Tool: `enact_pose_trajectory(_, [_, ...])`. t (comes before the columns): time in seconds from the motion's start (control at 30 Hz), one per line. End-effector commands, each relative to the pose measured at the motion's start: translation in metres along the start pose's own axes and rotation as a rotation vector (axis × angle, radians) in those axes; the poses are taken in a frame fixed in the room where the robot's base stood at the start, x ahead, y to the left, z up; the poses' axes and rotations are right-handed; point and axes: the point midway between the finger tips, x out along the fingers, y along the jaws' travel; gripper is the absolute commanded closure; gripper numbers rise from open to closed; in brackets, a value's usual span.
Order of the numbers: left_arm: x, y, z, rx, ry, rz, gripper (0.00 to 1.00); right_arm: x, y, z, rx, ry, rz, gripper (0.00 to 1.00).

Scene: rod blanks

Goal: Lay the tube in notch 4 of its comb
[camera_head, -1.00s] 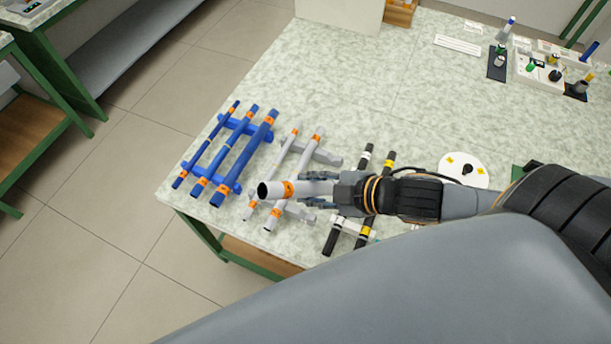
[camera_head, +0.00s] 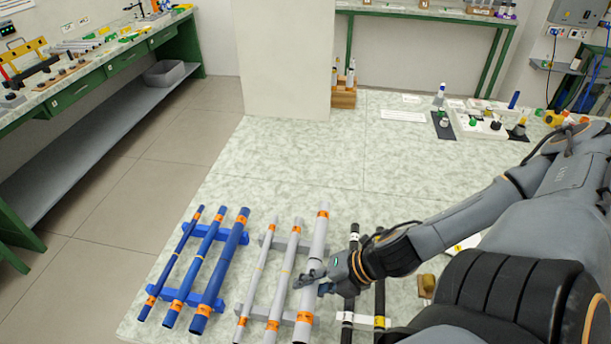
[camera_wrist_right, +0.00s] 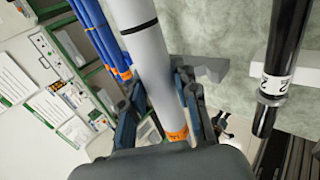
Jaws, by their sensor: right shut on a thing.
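My right gripper (camera_head: 318,283) is shut on the thick light grey tube (camera_head: 319,240), which has orange bands near its ends. The tube lies in line with two thinner grey tubes (camera_head: 254,275) (camera_head: 285,278), at the right end of the grey comb (camera_head: 278,242). I cannot tell whether it rests in a notch or hangs just above, nor read the notch number. In the right wrist view the tube (camera_wrist_right: 150,60) runs between both fingers, and the comb's end (camera_wrist_right: 208,68) sticks out to its right. My left gripper is not in view.
A blue comb (camera_head: 190,229) with several blue tubes stands to the left. Black rods (camera_head: 348,305) on a pale comb lie close on the right, partly behind my arm.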

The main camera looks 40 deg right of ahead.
Motion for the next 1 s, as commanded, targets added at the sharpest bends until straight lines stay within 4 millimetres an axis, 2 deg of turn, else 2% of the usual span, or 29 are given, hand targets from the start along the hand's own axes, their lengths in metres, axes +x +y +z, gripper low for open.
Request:
enact_pose_trajectory(0.47, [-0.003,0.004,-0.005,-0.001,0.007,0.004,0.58,-0.001,0.001,0.001,-0.002,-0.004,0.003,0.88])
enact_pose_trajectory(1.0, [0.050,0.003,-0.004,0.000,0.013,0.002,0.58,0.039,-0.036,0.001,-0.003,-0.003,0.002,0.88])
